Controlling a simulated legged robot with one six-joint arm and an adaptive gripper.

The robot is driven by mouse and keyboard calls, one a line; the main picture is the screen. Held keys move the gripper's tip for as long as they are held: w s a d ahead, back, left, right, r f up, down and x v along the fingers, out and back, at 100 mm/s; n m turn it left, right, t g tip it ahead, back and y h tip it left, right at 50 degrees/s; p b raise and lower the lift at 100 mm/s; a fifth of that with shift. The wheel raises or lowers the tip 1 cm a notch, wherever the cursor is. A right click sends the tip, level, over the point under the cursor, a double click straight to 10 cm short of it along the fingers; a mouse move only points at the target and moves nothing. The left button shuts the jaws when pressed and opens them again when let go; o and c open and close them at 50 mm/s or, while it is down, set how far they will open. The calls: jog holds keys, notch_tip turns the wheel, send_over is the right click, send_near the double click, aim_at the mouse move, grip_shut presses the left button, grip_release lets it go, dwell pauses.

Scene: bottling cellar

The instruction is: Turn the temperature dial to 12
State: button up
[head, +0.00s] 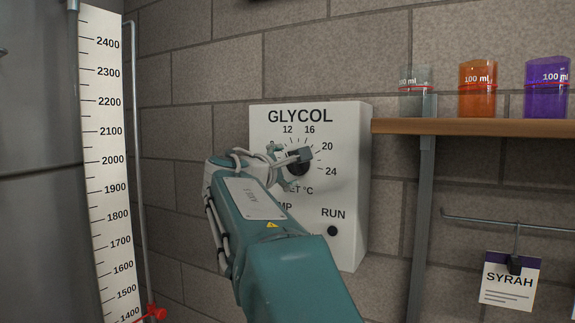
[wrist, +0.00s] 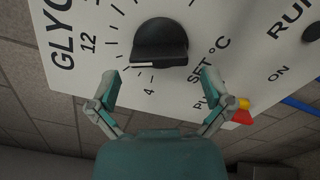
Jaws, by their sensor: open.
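The black temperature dial (head: 299,166) sits on the white GLYCOL panel (head: 347,230), partly behind my arm in the head view. In the wrist view the dial (wrist: 160,42) shows whole, with a raised grip and a white mark along its lower edge. The 12 is printed to its left there and the 4 below it. I cannot tell for sure which number the dial points to. My gripper (head: 285,168) is open and empty at the panel. In the wrist view its fingertips (wrist: 158,76) are spread wide, just below the dial, with no clear contact.
A black RUN knob (head: 332,231) is at the panel's lower right. A wooden shelf (head: 470,126) with beakers is on the right, above a rail with a SYRAH tag (head: 509,280). A white scale (head: 108,160) stands left. A red and yellow part (wrist: 243,112) is near my right finger.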

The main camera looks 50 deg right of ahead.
aim_at(291, 165)
jog(key=x, duration=0.3)
jog(key=shift+d, duration=0.1)
jog(key=shift+a, duration=0.25)
jog(key=c, duration=1)
jog(key=shift+o, duration=0.2)
jog(key=shift+m, duration=0.6)
